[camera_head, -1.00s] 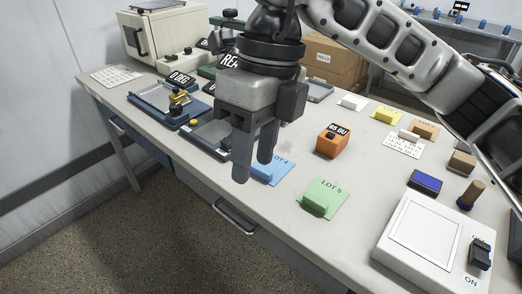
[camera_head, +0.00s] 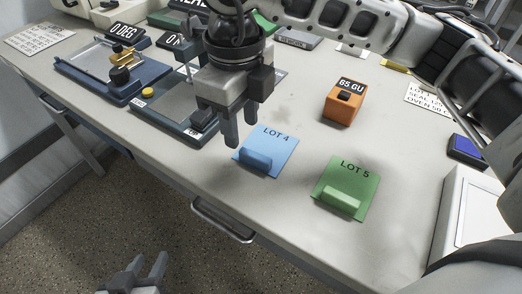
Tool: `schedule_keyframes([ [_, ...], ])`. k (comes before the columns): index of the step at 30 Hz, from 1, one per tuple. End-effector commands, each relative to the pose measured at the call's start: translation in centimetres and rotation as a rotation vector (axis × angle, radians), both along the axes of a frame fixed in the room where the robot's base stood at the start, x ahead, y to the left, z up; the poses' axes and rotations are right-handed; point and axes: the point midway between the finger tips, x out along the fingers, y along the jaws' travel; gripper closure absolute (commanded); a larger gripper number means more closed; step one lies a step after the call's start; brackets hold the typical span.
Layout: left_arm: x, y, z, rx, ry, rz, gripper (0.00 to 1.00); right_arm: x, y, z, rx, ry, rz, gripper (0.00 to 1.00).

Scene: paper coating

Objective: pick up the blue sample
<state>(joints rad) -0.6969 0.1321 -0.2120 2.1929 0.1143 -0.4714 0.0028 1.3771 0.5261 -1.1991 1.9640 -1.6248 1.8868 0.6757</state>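The blue sample (camera_head: 275,150) is a flat blue card marked LOT 4 with a raised rounded tab at its front edge. It lies on the table near the front edge. My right gripper (camera_head: 240,134) is open, pointing down, above and just left of the blue sample's upper left corner. Nothing shows between its fingers. My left gripper (camera_head: 148,268) is open and empty at the bottom of the view, over the floor in front of the table.
A green LOT 5 card (camera_head: 349,178) lies to the right of the blue one. An orange 65 GU block (camera_head: 344,103) stands behind them. A blue pad (camera_head: 466,149) and white panel are at right.

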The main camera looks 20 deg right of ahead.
Motion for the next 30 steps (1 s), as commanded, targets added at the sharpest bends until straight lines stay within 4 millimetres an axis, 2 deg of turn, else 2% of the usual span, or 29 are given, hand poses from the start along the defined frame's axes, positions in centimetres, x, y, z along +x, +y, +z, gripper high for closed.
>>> schedule_keyframes([
  [3,0.0,0.0,0.0,0.000,0.000,0.000,0.64,0.0,0.0,-1.3,-0.001,0.001,-0.001,0.60],
  [8,0.0,0.0,0.1,0.000,0.000,0.000,0.64,0.0,-0.1,-2.3,0.001,0.001,-0.001,0.60],
  [15,0.0,0.1,0.3,0.007,0.000,-0.001,0.64,0.3,-0.7,-5.8,0.000,0.003,0.000,0.60],
  [18,-0.1,0.1,0.1,0.009,0.004,-0.001,0.64,0.3,-0.7,-6.6,0.001,0.001,0.001,0.60],
  [26,-0.2,0.1,-0.2,0.011,0.011,-0.001,0.64,0.4,-0.7,-6.9,0.001,-0.001,0.000,0.60],
  [29,-0.1,0.1,-0.2,0.011,0.009,-0.001,0.64,0.4,-0.7,-6.9,0.001,-0.001,0.000,0.85],
  [30,-0.1,0.1,-0.1,0.011,0.008,-0.001,0.64,0.4,-0.7,-6.9,0.001,-0.001,0.000,0.96],
])
